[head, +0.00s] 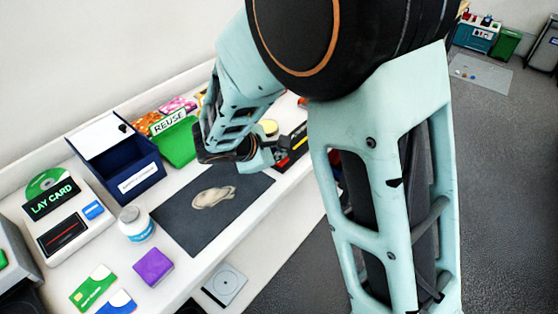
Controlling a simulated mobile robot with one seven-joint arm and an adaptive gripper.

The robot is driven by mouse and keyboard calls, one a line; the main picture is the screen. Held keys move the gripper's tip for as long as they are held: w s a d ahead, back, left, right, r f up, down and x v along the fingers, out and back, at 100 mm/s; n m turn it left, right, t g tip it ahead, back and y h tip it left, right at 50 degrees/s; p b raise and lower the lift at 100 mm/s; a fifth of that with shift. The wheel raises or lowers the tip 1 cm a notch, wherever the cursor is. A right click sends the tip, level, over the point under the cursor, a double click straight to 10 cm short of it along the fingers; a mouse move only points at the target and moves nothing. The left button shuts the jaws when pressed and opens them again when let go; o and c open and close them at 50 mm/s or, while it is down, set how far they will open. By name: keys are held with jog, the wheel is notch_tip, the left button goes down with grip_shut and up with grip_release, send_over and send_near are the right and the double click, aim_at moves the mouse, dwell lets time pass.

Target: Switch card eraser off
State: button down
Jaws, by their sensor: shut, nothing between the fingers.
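The card eraser, which I take to be the white device with the lit "LAY CARD" sign (82,232), stands at the left of the white bench. It has a green disc (47,181) on top, a blue button or switch (93,210) on its right and a dark slot panel in front. Whether it is on beyond the lit sign I cannot tell. My gripper (264,159) is at the far end of my arm, over the back right of the dark mat, well to the right of the device. It is shut and empty; its fingertips are small and partly hidden.
A dark blue box (136,176), a white jar (135,224), a purple block (153,266) and cards (93,288) surround the device. A green "REUSE" bin (179,146) stands behind.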

dwell(0.4)
jog(key=shift+r, duration=0.4)
jog(key=shift+p, duration=0.3)
jog(key=shift+r+p, duration=2)
jog(key=shift+r, duration=1.05)
